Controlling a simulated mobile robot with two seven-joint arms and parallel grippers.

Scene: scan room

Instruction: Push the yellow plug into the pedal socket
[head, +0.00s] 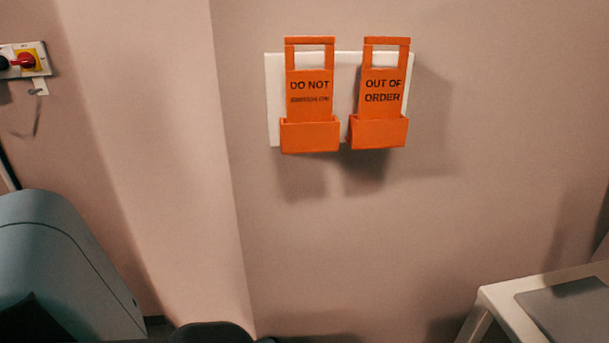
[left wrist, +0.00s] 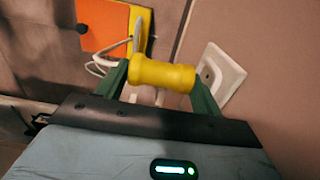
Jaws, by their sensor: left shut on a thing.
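In the left wrist view, the yellow plug (left wrist: 160,75) lies crosswise between the two green fingers of my left gripper (left wrist: 162,76), which is shut on it. A white wall plate with a round opening, seemingly the pedal socket (left wrist: 226,75), is just behind and right of the plug. The right finger hides part of the plate. I cannot tell whether the plug touches it. Neither the plug nor the socket shows in the head view. My right gripper is in neither view.
In the left wrist view, an orange panel (left wrist: 98,24) and white cable (left wrist: 98,62) are at upper left. The head view shows orange sign holders (head: 310,135) (head: 378,132) on the wall, a red switch (head: 25,60) at left and a white-edged table (head: 500,305) at lower right.

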